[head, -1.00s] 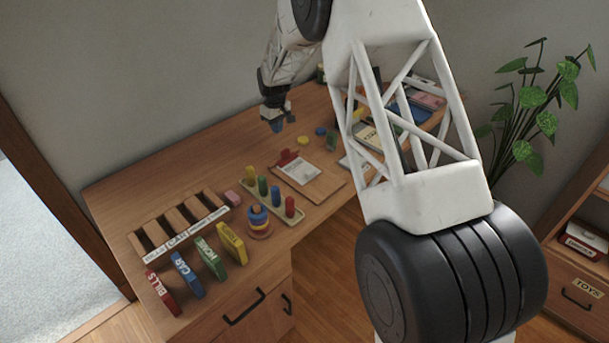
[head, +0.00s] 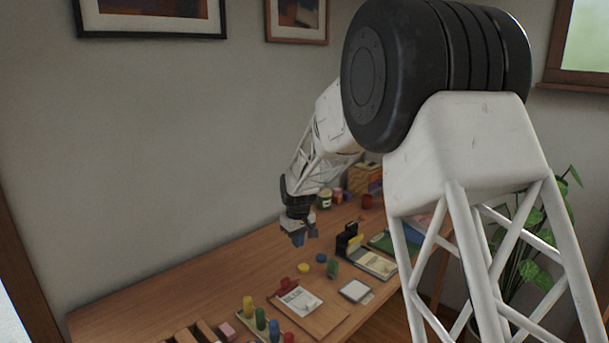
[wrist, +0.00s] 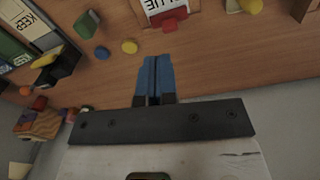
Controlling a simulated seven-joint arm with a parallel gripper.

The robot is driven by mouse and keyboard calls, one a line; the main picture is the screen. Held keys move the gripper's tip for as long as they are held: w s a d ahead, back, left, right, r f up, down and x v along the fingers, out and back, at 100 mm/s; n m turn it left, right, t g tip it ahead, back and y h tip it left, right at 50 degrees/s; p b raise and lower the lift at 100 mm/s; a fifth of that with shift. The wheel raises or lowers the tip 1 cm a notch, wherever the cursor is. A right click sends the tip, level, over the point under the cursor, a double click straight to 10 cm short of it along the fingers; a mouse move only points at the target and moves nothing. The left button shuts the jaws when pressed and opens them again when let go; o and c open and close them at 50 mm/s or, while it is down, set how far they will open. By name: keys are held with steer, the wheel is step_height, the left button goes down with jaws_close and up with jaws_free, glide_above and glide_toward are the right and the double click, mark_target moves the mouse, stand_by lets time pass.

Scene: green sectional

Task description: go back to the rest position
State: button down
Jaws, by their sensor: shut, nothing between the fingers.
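My gripper (head: 298,239) is in the air over the back part of the wooden desk (head: 190,281) in the head view. Its blue fingers (wrist: 153,78) are together and empty in the wrist view, above bare desk top. My white arm reaches from the right side of the head view down to the gripper. No object touches the fingers.
A clipboard (head: 325,319) with a red clip, a yellow disc (head: 304,268), a blue disc (head: 321,258) and a green piece (head: 332,269) lie in front of the gripper. Jars (head: 324,198) and a black holder (head: 348,239) stand right. A plant (head: 535,235) stands beyond the desk.

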steer(key=s+d+r+m, duration=0.1)
steer(key=s+d+r, duration=0.4)
steer(key=s, duration=0.3)
steer(key=s+d+r+m+t, duration=0.1)
steer(key=s+d+r, duration=0.35)
steer(key=s, duration=0.35)
steer(key=s+d+r+m, duration=0.2)
steer(key=s+d+r, duration=0.25)
steer(key=s, duration=0.45)
steer(key=s+d+m, duration=0.1)
steer(key=s+d, duration=0.2)
steer(key=s, duration=1)
steer(key=s+d+f+m+t, duration=0.1)
steer(key=s+d+m, duration=0.1)
steer(key=s, duration=1.2)
steer(key=shift+d, duration=0.8)
